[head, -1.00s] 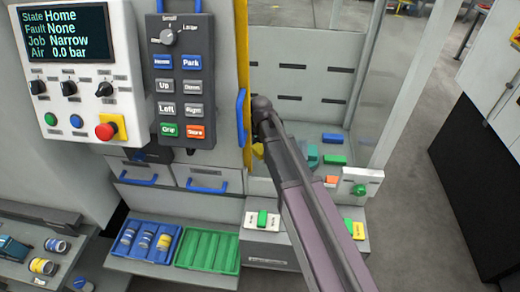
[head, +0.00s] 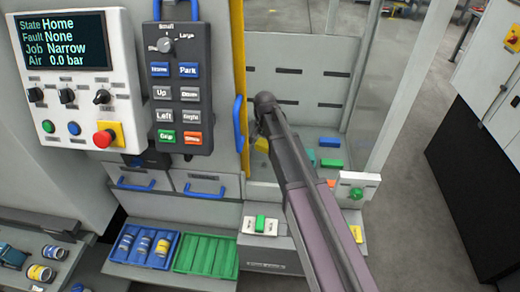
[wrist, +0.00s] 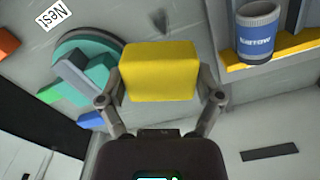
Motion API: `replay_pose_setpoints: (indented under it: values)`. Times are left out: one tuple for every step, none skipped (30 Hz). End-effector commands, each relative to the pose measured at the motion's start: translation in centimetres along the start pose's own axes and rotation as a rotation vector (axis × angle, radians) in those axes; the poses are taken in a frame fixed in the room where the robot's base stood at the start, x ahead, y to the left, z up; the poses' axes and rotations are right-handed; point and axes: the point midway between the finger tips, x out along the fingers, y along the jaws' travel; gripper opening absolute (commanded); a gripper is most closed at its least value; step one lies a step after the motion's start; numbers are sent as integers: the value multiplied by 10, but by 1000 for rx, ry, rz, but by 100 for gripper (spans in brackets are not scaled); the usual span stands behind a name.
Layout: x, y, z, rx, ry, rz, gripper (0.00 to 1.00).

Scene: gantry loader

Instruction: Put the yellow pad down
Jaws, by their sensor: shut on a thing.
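The yellow pad (wrist: 160,72) is a block held between the two fingers of my gripper (wrist: 160,84) in the wrist view. My gripper is shut on it, with a finger at each side. In the head view, part of the pad (head: 262,145) shows beside the end of my arm, inside the machine bay; my arm hides the fingers there. In the wrist view, a round teal nest (wrist: 80,48) with a grey bar across it lies left of the pad, near a white "Nest" label (wrist: 54,14). I cannot tell the pad's height above the surface.
A blue "Narrow" cup (wrist: 257,32) stands on a yellow ledge (wrist: 285,47) at upper right in the wrist view. Blue (head: 330,142) and green (head: 332,163) blocks lie in the bay. A blue handle (head: 239,123) and a clear panel flank the opening.

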Motion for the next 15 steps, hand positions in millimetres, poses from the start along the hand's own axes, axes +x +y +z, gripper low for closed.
replay_pose_setpoints:
  values:
    - [-2, -1, -9, -45, 0, 0, 39]
    - [-2, -1, -12, -73, -1, 1, 39]
    - [-3, 0, -16, -109, -1, 1, 39]
    - [-3, 0, -19, -133, -1, 1, 39]
    - [-4, 0, -22, -155, -1, 1, 39]
    - [-4, 1, -25, -182, -1, 1, 39]
    - [-4, 1, -27, -200, -1, 1, 39]
    - [-4, 2, -29, -215, -2, 1, 39]
    - [-4, 2, -30, -231, -2, 1, 39]
    - [-5, 2, -31, -242, -2, 1, 39]
    - [-5, 2, -32, -250, -2, 1, 39]
    - [-5, 2, -33, -258, -2, 1, 39]
    - [-5, 3, -33, -262, -2, 1, 39]
    - [-5, 3, -33, -265, -2, 1, 39]
    - [-5, 3, -33, -267, -2, 1, 39]
